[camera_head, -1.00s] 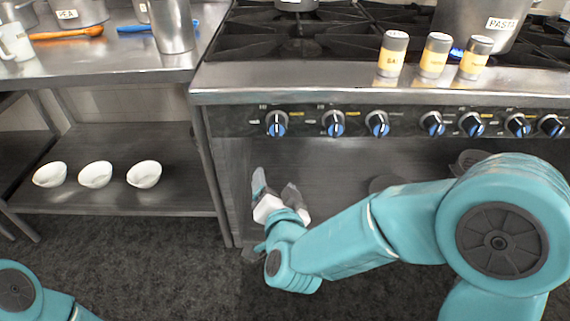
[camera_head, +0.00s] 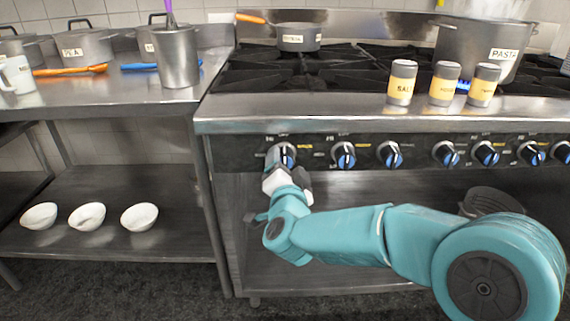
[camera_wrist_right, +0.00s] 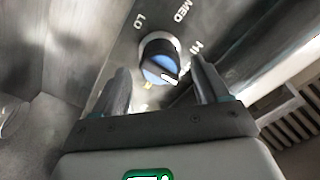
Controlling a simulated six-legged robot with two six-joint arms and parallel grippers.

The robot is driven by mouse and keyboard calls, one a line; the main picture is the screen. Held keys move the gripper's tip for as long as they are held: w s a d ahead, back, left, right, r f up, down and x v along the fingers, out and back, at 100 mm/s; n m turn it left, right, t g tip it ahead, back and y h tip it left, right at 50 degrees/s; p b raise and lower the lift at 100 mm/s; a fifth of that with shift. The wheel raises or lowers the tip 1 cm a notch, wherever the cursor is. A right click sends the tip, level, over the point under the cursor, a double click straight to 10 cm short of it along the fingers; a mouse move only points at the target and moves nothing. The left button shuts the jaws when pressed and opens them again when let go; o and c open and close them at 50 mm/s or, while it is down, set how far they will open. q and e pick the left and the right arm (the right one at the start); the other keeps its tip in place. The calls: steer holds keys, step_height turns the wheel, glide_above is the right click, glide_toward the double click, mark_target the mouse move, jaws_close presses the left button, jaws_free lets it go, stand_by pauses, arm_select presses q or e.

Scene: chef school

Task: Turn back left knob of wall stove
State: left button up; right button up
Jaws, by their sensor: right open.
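The stove front has a row of black and blue knobs. The leftmost knob (camera_head: 287,152) is partly hidden by my right gripper (camera_head: 280,166) in the head view. In the right wrist view this knob (camera_wrist_right: 158,61) sits between the two fingers of the right gripper (camera_wrist_right: 160,75), which is open. A gap shows between the knob and each finger. LO, MED and HI labels stand around the knob, and its white mark points to the lower right of that picture. My left gripper is not in view.
Several more knobs, such as the second one (camera_head: 344,155), run to the right. Three seasoning jars (camera_head: 402,82) stand on the stove's front ledge. A pasta pot (camera_head: 481,50) and a pan (camera_head: 298,38) stand on the burners. A steel table (camera_head: 120,97) adjoins at left.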

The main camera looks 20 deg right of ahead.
steer(key=shift+x, duration=1.15)
steer(key=shift+c, duration=0.3)
steer(key=c, duration=1)
steer(key=shift+r, duration=0.1)
